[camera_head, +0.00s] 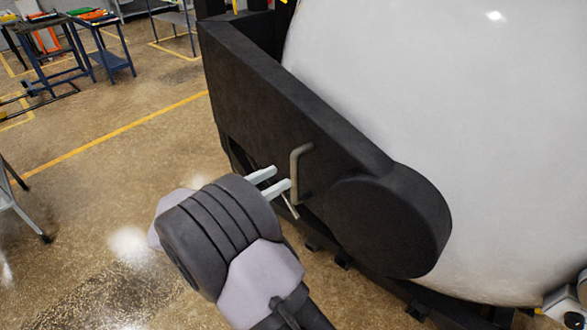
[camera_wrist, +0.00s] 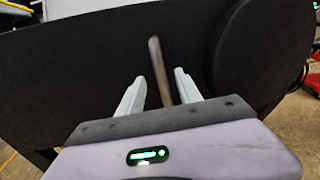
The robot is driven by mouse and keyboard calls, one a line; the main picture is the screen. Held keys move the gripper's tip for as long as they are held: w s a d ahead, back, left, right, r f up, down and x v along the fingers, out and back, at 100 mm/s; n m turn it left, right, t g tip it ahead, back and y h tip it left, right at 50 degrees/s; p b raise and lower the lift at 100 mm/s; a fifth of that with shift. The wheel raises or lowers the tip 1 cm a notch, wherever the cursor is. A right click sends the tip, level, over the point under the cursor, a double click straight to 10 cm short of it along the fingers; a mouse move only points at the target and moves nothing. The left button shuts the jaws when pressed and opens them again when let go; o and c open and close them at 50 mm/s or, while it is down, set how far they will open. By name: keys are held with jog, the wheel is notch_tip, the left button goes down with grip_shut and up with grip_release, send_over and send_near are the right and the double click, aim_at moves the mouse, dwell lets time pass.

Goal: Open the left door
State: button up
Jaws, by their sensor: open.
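The door is a dark panel (camera_head: 265,95) with a rounded right end, set in front of a large white rounded vessel. A metal bar handle (camera_head: 296,165) stands out from its face, near the rounded end. My gripper (camera_head: 277,180) is open, its two pale fingers pointing at the handle from the left. In the wrist view the handle (camera_wrist: 159,70) shows as a slanted bar between the two fingers (camera_wrist: 157,84) and beyond their tips at its upper end. No contact between fingers and handle can be made out. The handle's lower end is hidden behind my gripper's body in the wrist view.
The white vessel (camera_head: 450,110) fills the right side. Blue work tables (camera_head: 110,60) with coloured items stand at the far upper left. A grey table leg (camera_head: 25,210) shows at the left edge. The floor (camera_head: 100,190) left of the door is mostly clear.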

aim_at(295, 169)
jog(key=x, duration=0.6)
jog(key=shift+w+d, duration=0.25)
jog(key=shift+d, duration=0.05)
jog(key=shift+c, duration=0.2)
grip_shut()
dwell(0.8)
